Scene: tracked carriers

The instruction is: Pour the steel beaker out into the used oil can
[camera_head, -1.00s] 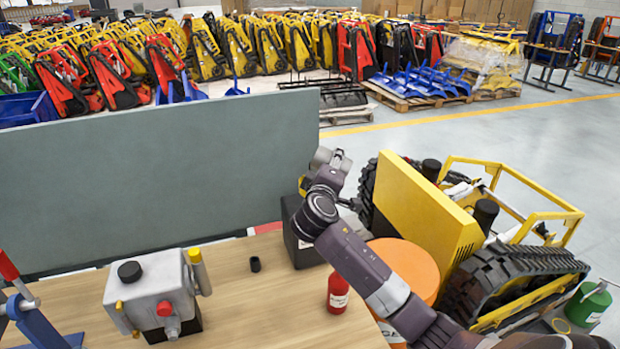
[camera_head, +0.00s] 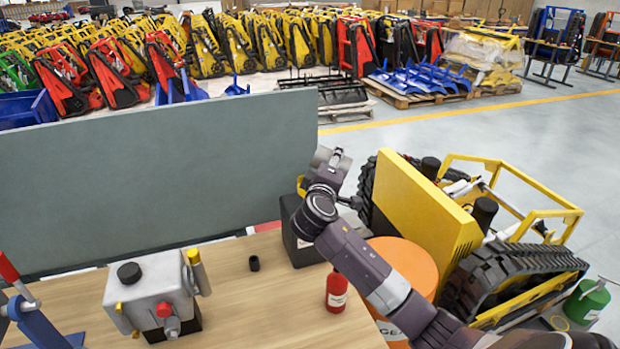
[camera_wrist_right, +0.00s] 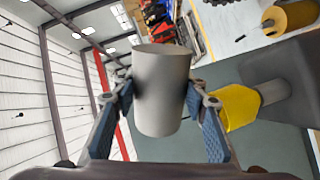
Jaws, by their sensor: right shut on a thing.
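The steel beaker (camera_wrist_right: 160,92) is a plain grey cylinder in the right wrist view. My right gripper (camera_wrist_right: 158,95) is shut on it, with a finger on each side. Its axis lies across that of the funnel, so it is tipped well over onto its side. I see no liquid, and its inside does not show. The used oil can (camera_head: 297,238) is a dark box at the table's back right corner, partly behind my right arm. A yellow funnel (camera_wrist_right: 238,108) stands on its neck (camera_wrist_right: 273,91), beside the beaker and apart from it in the picture. My left gripper is out of view.
A red bottle (camera_head: 337,293) stands in front of the can, and a small black cap (camera_head: 254,263) lies nearby. A grey pump-like unit (camera_head: 150,290) stands at left. An orange drum (camera_head: 408,262) and a yellow tracked carrier (camera_head: 425,215) are at right. A grey panel (camera_head: 150,185) stands behind.

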